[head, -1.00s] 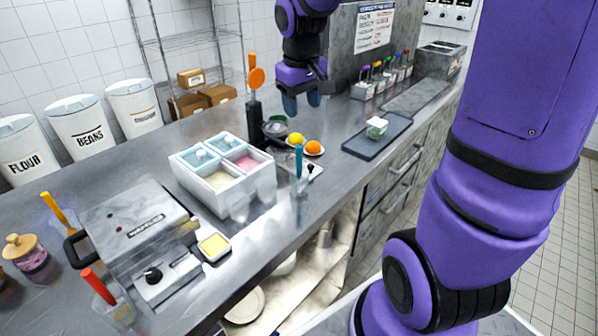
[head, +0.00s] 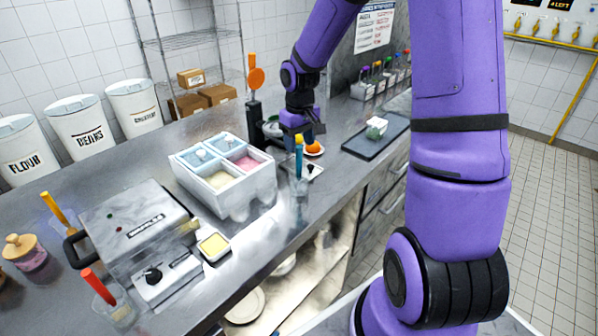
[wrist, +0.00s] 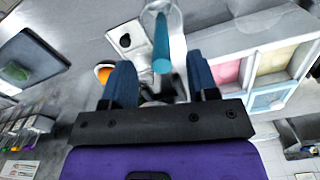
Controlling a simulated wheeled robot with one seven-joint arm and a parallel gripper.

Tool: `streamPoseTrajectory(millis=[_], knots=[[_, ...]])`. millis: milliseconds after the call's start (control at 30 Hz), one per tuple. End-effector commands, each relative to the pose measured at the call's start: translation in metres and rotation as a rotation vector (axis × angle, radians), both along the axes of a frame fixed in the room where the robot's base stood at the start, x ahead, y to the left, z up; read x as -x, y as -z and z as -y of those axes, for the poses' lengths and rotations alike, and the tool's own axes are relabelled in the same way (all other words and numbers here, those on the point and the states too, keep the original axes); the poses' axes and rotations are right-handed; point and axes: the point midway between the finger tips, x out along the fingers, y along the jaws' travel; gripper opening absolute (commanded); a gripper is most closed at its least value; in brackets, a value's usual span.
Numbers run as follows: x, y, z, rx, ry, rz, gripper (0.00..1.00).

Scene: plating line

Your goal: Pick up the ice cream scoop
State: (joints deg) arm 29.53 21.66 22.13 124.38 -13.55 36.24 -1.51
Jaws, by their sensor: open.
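The ice cream scoop (head: 299,160) appears to be the teal-handled tool standing upright in a clear holder (head: 300,186) at the counter's front edge. Its bowl end cannot be made out. In the wrist view the teal handle (wrist: 161,46) points toward my gripper (wrist: 159,66), roughly between the lines of its two blue fingers. The fingers are open and empty, and the handle looks just beyond them. In the head view my gripper (head: 305,138) is above and just behind the handle top, over the fruit.
A white tub (head: 232,197) with pastel compartments stands left of the holder. A dark tray (head: 360,146) lies to the right. A waffle maker (head: 140,230) sits at left.

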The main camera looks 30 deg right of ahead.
Motion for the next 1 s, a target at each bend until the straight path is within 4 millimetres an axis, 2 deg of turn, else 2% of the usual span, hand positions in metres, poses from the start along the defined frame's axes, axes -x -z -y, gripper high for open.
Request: streamPoseTrajectory(millis=[167,433,767,1000], knots=[[0.000,0.012,-0.001,0.000,-0.002,-0.002,0.54],[-0.001,0.048,-0.002,-0.001,-0.002,-0.002,0.54],[-0.002,0.054,-0.002,0.001,-0.001,0.001,0.54],[-0.002,0.054,-0.002,0.001,-0.001,0.001,0.01]])
